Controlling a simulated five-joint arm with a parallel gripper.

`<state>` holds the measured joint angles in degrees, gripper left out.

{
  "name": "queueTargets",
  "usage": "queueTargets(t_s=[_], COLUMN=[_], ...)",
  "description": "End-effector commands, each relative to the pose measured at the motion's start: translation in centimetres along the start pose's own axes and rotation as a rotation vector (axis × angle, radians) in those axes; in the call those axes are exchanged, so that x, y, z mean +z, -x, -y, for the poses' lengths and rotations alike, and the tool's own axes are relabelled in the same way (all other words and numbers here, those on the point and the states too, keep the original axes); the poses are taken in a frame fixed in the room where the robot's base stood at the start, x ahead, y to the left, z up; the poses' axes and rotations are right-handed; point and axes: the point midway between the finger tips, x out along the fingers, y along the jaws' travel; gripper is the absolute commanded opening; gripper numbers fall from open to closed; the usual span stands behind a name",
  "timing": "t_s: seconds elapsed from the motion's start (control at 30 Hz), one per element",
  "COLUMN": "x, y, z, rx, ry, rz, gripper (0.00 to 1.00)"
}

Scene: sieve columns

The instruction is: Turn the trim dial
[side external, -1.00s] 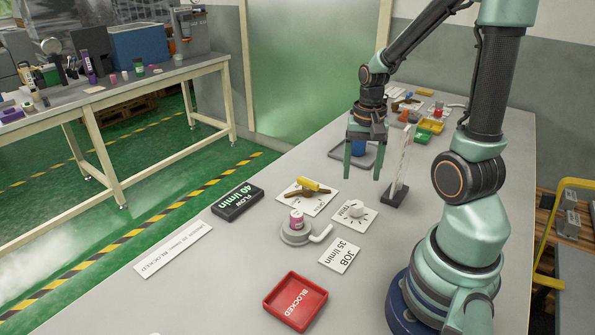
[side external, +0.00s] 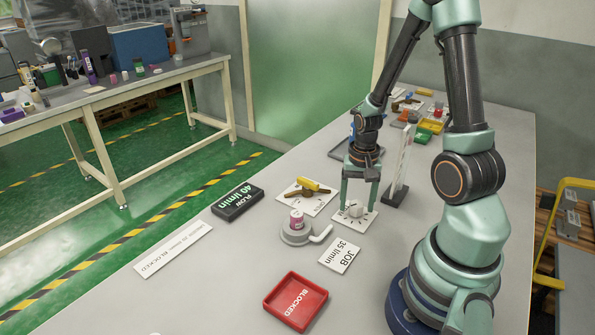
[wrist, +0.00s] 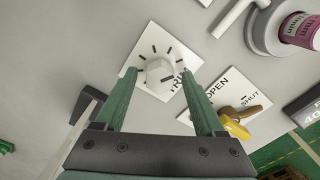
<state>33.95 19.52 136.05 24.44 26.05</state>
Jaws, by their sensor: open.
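The trim dial is a white knob (side external: 354,209) on a white square plate with black tick marks. In the wrist view the knob (wrist: 158,72) lies between and just beyond my fingertips, and part of the plate's lettering is covered by a finger. My gripper (side external: 358,204) is open, pointing down, with its green fingers on either side of the knob. It also shows in the wrist view (wrist: 160,72). I cannot tell whether either finger touches the knob.
A valve with a yellow handle (side external: 312,185) sits left of the dial. An upright white gauge (side external: 398,160) stands close behind right.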

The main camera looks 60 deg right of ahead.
Motion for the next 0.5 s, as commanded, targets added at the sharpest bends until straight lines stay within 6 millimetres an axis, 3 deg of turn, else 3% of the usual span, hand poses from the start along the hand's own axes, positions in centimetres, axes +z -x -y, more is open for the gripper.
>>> queueTargets(t_s=[0.07,0.1,0.27,0.5], x=[-0.01,-0.01,-0.01,-0.01], y=[0.02,0.02,0.03,0.05], z=[0.01,0.00,0.01,0.00], rx=[0.000,0.000,0.000,0.000], ry=[0.000,0.000,0.000,0.009], rz=[0.000,0.000,0.000,0.000], gripper=[0.71,0.64,0.02,0.00])
